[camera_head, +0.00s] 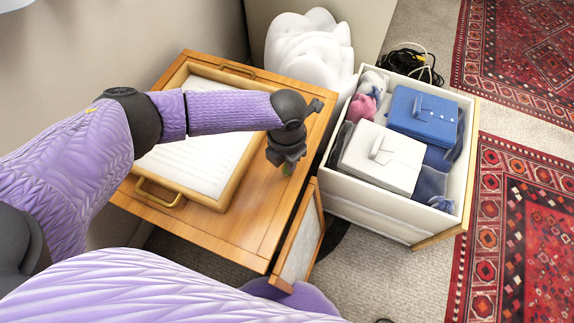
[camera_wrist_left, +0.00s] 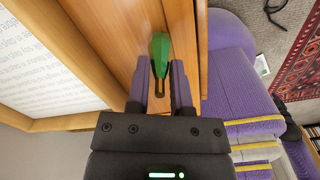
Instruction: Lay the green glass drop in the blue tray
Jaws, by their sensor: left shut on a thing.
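The green glass drop (camera_wrist_left: 160,46) shows in the left wrist view between the fingertips of my left gripper (camera_wrist_left: 161,72), its wide end pointing away from the palm. The gripper is shut on it. In the head view my left gripper (camera_head: 287,164) points down over the right part of the wooden cabinet top, and only a small bit of the green drop (camera_head: 288,171) shows below it. I cannot tell whether the drop touches the wood. I see no blue tray in either view. My right gripper is not in view.
A wooden tray with a white inside (camera_head: 224,195) lies on the wooden cabinet (camera_head: 240,240), left of the gripper. An open door (camera_head: 302,238) hangs at the cabinet's front. A white box (camera_head: 365,215) of folded clothes stands to the right. Cables (camera_head: 412,62) lie behind it.

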